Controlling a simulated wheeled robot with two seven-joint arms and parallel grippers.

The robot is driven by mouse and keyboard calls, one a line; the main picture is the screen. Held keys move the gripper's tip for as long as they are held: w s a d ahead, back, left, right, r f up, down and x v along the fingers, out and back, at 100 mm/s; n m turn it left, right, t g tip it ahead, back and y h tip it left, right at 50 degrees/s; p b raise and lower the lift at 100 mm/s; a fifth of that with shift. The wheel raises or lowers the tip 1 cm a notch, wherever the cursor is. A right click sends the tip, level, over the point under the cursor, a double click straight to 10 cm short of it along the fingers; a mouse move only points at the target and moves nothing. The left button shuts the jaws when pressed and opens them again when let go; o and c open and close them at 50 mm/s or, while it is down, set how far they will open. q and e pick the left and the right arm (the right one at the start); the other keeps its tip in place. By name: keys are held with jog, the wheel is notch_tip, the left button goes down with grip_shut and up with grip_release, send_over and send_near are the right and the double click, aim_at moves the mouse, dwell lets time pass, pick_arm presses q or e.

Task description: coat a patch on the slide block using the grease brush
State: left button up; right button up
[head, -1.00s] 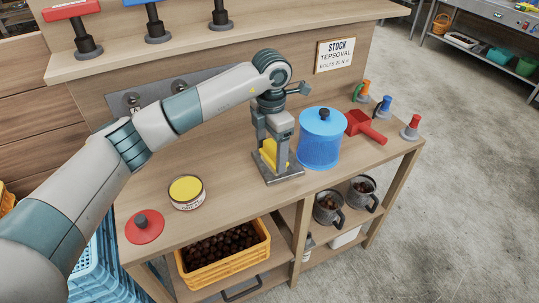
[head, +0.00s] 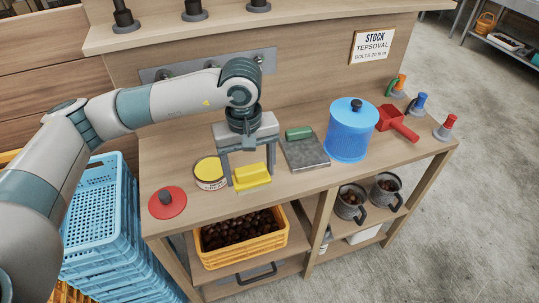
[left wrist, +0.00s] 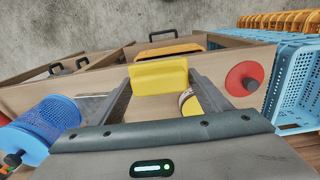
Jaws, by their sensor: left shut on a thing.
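The yellow grease brush (head: 253,177), a block with a paler lower edge, is between the fingers of my left gripper (head: 250,172), which is shut on it. It also shows between the fingers in the left wrist view (left wrist: 158,76). The brush is just right of the round tin (head: 210,184) with a yellow fill, near the front edge of the workbench. I cannot tell how high it is above the top. The slide block appears to be the flat grey metal block (head: 309,155) to the right, with a green piece (head: 298,132) at its back end. My right gripper is out of view.
A red disc (head: 166,204) with a dark knob lies left of the tin. A blue perforated canister (head: 349,138) stands right of the grey block, with a red scoop-like tool (head: 398,122) beyond. Blue crates (head: 95,215) stand at the left. Bench top between tin and grey block is mostly clear.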

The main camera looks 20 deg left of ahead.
pick_arm(q)
jog(key=s+a+m, duration=0.3)
jog(key=s+m, duration=0.3)
jog(key=shift+s+f+m, duration=0.15)
jog(key=shift+m, duration=0.15)
jog(key=shift+a, duration=0.15)
